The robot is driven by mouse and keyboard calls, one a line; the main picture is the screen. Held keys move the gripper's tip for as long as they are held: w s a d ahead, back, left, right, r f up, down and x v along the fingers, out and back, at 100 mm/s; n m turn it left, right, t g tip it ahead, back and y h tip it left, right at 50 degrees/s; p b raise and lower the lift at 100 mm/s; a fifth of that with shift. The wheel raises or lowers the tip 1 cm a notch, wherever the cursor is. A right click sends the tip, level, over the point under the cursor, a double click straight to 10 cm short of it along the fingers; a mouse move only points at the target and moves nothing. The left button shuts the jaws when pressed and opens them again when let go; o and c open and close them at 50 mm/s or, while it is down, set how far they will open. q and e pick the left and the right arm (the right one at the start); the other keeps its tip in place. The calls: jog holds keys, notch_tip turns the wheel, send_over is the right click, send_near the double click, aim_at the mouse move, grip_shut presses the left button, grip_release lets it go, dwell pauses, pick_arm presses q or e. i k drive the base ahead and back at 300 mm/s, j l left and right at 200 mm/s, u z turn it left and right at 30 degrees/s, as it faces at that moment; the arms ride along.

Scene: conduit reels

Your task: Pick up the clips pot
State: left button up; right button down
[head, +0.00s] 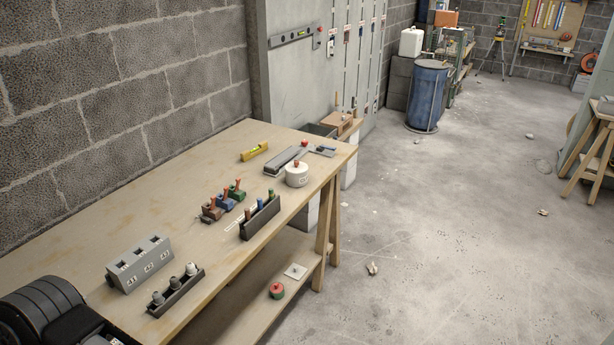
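A round white pot (297,176) with a red knob on its lid stands upright near the far right corner of the workbench. It has dark lettering on its side, too small to read for sure; it looks like the clips pot. Neither of my grippers shows in the head view, and nothing is touching the pot.
On the workbench (85,236) are a grey numbered box (139,263), a dark rack (260,217), a black tray of grey fittings (176,291), coloured blocks (222,203) and a yellow level (254,152). Floor at right is mostly open.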

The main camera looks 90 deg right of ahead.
aim_at(295, 178)
jog(key=z, duration=2.85)
jog(key=i+l+u, duration=0.1)
jog(key=i+l, duration=0.5)
jog(key=i+l+u, duration=0.15)
jog(key=i+l, duration=0.15)
jog(key=i+l+u, duration=0.1)
jog(key=i+l, duration=0.2)
jog(key=l, duration=0.2)
jog(key=i+l+u, duration=0.1)
jog(key=i+l, duration=0.45)
jog(key=l, duration=0.25)
jog(key=i+l+u, duration=0.15)
jog(key=l, duration=0.25)
jog(key=i+l+u, duration=0.1)
jog(key=i+l, duration=0.25)
jog(key=l, duration=0.15)
